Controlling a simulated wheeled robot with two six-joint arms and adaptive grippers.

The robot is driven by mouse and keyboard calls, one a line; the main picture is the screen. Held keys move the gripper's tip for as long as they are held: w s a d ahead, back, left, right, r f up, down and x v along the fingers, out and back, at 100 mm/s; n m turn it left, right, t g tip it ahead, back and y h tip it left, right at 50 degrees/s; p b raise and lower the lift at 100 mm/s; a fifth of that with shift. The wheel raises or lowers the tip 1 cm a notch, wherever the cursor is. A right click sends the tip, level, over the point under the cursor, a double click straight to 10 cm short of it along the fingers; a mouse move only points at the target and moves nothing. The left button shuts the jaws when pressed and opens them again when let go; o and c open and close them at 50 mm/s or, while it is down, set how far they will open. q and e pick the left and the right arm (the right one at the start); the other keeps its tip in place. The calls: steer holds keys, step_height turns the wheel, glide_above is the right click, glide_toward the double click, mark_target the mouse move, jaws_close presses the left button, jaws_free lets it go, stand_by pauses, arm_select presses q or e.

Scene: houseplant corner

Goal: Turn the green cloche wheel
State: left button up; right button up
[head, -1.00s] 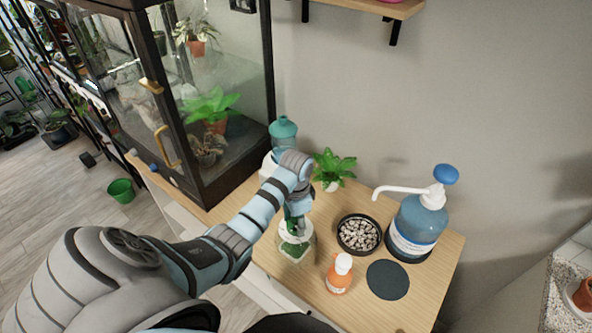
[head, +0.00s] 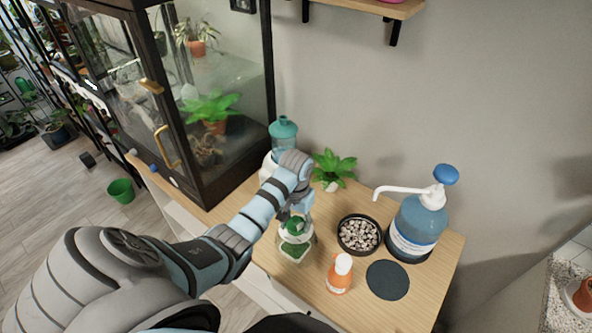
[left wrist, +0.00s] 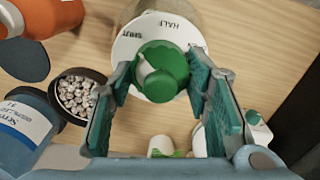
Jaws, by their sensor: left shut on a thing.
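The green cloche wheel (left wrist: 168,62) sits on a white dial (left wrist: 128,46) marked "SHUT" and "HALF" in the left wrist view. A pale pointer (left wrist: 146,70) lies across the wheel, towards its left side. The clear cloche (head: 309,251) stands on the wooden top below, with green inside it. My left gripper (left wrist: 162,75) reaches down from above and is shut on the wheel, with a teal pad on each side. In the head view, the wheel (head: 296,225) is partly hidden by my wrist. My right gripper is not in view.
A bowl of pebbles (head: 359,234), an orange bottle (head: 339,276), a dark round mat (head: 388,280) and a blue pump bottle (head: 418,228) stand to the right. A small plant (head: 333,167) and a teal bottle (head: 283,134) are behind. A glass cabinet (head: 222,100) rises at left.

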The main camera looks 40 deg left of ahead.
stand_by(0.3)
arm_select(q)
steer(key=o, duration=1.2)
steer(key=shift+c, duration=0.2)
